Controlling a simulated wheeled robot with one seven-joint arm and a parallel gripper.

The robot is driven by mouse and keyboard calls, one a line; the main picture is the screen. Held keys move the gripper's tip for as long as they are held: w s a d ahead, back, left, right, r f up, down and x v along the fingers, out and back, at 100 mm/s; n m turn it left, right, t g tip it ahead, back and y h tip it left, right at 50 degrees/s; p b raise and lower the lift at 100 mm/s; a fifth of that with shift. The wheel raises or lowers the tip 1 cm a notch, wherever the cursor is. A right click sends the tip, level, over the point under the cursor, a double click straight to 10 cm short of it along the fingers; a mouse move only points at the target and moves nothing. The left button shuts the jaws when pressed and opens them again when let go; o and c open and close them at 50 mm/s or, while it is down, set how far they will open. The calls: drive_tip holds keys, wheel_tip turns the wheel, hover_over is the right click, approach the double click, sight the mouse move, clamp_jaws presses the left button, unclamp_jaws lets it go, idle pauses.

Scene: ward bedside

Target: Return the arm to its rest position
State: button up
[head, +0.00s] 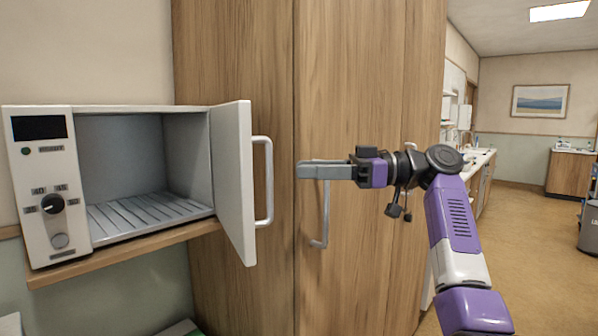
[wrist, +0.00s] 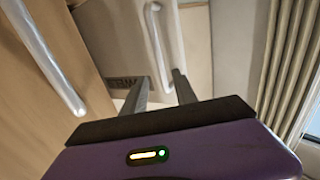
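My arm (head: 454,222) reaches up from the lower right in the head view. It is bent at the elbow and stretched out to the left. My gripper (head: 299,170) points left, in front of the wooden cabinet and to the right of the open appliance door's handle (head: 266,182). There is a gap between the fingertips and that handle in the picture. In the wrist view the two fingers (wrist: 160,90) stand apart with nothing held between them. The door handle shows beyond them in the wrist view (wrist: 159,42).
A white warming cabinet (head: 50,190) stands on a wooden shelf (head: 125,255), its door (head: 234,180) swung open and its inside empty. The tall wooden cabinet (head: 375,70) has a metal handle (head: 323,220) close behind my gripper. Open floor (head: 535,240) lies to the right.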

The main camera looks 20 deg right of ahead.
drive_tip(key=shift+f, duration=0.1)
idle(0.3)
wheel_tip(320, 180, down, 30)
drive_tip(key=w+m+t+h, duration=0.3)
drive_tip(key=m+t+h, duration=0.3)
drive_tip(key=m, duration=0.4)
drive_tip(key=s+f+m+t+h, duration=0.1)
drive_tip(key=s+f+m+h, duration=0.15)
drive_tip(key=s+f, duration=0.6)
drive_tip(key=s+f+m+h, duration=0.2)
drive_tip(key=s+f+h, duration=0.15)
drive_tip(key=f, duration=0.95)
drive_tip(key=s+d+f+m+h+p, duration=0.1)
drive_tip(key=s+f+h, duration=0.15)
drive_tip(key=s, duration=0.95)
drive_tip(key=s+f+m+h, duration=0.1)
drive_tip(key=s+f+h, duration=0.15)
drive_tip(key=s, duration=0.95)
drive_tip(key=s+a+r+n+t, duration=0.2)
drive_tip(key=s+r, duration=1.4)
drive_tip(key=s, duration=0.2)
drive_tip(key=shift+s, duration=0.35)
